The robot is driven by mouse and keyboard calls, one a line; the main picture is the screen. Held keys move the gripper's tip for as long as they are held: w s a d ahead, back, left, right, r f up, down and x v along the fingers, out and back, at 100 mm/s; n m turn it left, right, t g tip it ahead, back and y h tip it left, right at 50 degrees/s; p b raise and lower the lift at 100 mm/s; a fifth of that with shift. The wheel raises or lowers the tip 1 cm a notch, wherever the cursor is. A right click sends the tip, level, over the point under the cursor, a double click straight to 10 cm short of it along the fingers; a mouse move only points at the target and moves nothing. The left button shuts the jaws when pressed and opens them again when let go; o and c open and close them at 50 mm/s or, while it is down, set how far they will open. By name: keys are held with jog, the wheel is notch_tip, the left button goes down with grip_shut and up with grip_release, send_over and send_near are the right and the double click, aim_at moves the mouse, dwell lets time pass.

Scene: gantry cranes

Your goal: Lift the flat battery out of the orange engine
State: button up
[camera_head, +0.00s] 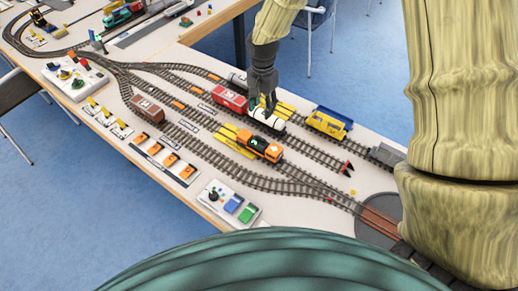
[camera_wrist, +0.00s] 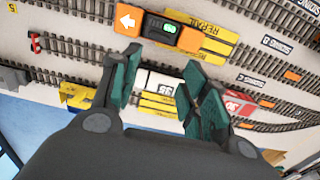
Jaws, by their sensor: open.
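The orange engine (camera_head: 262,146) stands on a track in the middle of the table, beside a yellow pad. In the wrist view the engine (camera_wrist: 190,40) is at the top, with a white arrow on one end. A dark recess in its middle holds a small block with a green mark (camera_wrist: 170,28), which looks like the battery; its charge cannot be read. My gripper (camera_head: 266,108) is over a white wagon (camera_head: 268,121) on the track behind the engine. In the wrist view my gripper (camera_wrist: 162,57) is open, with nothing between its fingers, and the engine lies beyond the fingertips.
A red wagon (camera_head: 229,98) and a yellow wagon (camera_head: 327,124) stand either side of the white wagon. A brown wagon (camera_head: 147,109) is farther left. A grey panel (camera_head: 212,196) with blue and green blocks lies near the front edge.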

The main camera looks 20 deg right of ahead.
notch_tip(320, 180, down, 3)
jog(key=b, duration=0.2)
jog(key=p, duration=0.1)
send_over(260, 139)
jog(key=w+d, duration=0.1)
jog(key=shift+f, duration=2.9)
jog(key=shift+s+a+f+p, duration=0.15)
jog(key=shift+f+p, duration=0.25)
jog(key=shift+f, duration=0.25)
jog(key=shift+s+a+f+p, duration=0.2)
jog(key=shift+f+p, duration=0.25)
jog(key=shift+f, duration=0.25)
jog(key=shift+s+a+f+p, duration=0.15)
jog(key=shift+f+p, duration=0.25)
jog(key=shift+f, duration=0.25)
jog(key=shift+d+f, duration=0.1)
jog(key=shift+f, duration=0.6)
jog(key=shift+c, duration=0.2)
jog(key=c, duration=0.8)
jog(key=shift+o, duration=0.2)
jog(key=shift+r, duration=0.1)
